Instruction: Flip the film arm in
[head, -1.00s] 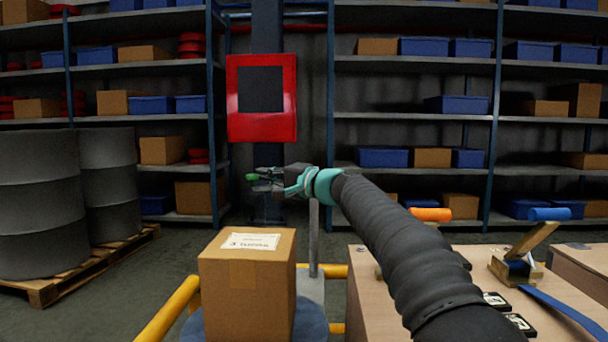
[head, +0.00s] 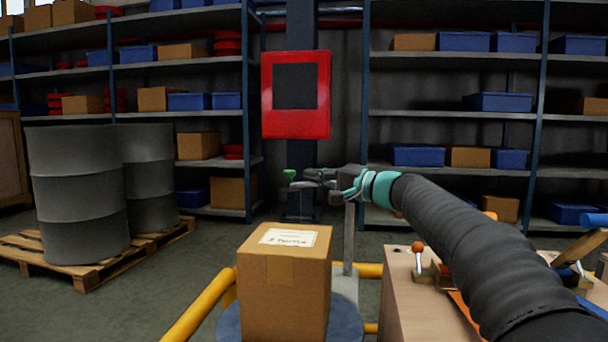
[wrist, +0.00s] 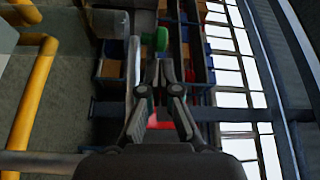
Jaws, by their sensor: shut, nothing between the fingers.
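A green knob (head: 290,174) stands upright at the left end of a thin grey bar, just beyond my gripper's tip. In the wrist view the green knob (wrist: 161,38) is just ahead of my fingertips. A light grey bar (wrist: 132,65) runs beside the left finger; I take it to be the film arm. My gripper (head: 308,179) is shut and empty, pointing left above the cardboard box's back edge. The wrist view shows its fingertips (wrist: 158,68) together. I cannot tell whether they touch the bar or knob. A grey post (head: 349,240) stands below my gripper.
A cardboard box (head: 284,285) sits on a round blue turntable (head: 229,325), with yellow rails (head: 200,305) around. A wooden bench (head: 415,310) with levers is at the right. Grey drums (head: 75,195) stand on a pallet at the left. A red frame (head: 296,132) and shelves are behind.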

